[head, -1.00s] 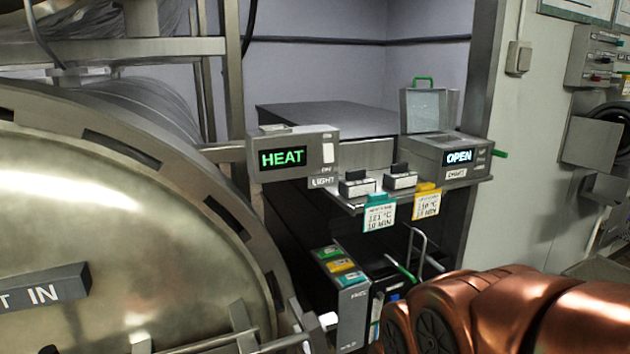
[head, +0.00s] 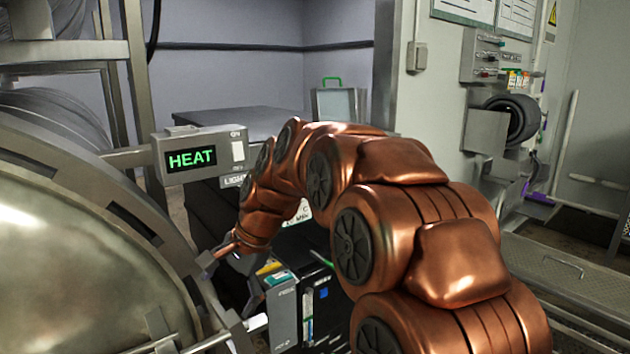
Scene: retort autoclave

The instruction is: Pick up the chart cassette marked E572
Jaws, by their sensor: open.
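My gripper (head: 222,254) is at the end of my copper arm, low in the head view, just left of and above a grey upright box (head: 285,316). It is small and partly hidden by the arm, but it is open and I see nothing held in it. The top of the box shows a yellow piece (head: 268,268) and a teal piece (head: 279,279), which may be cassettes. I cannot read the mark E572 on anything. My arm hides most of the shelf and the unit that showed OPEN.
The large round autoclave door (head: 70,270) fills the left. A HEAT display box (head: 200,158) stands above my gripper. A clear lid with a green handle (head: 340,104) is raised behind my arm. A wall panel (head: 497,56) is at upper right.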

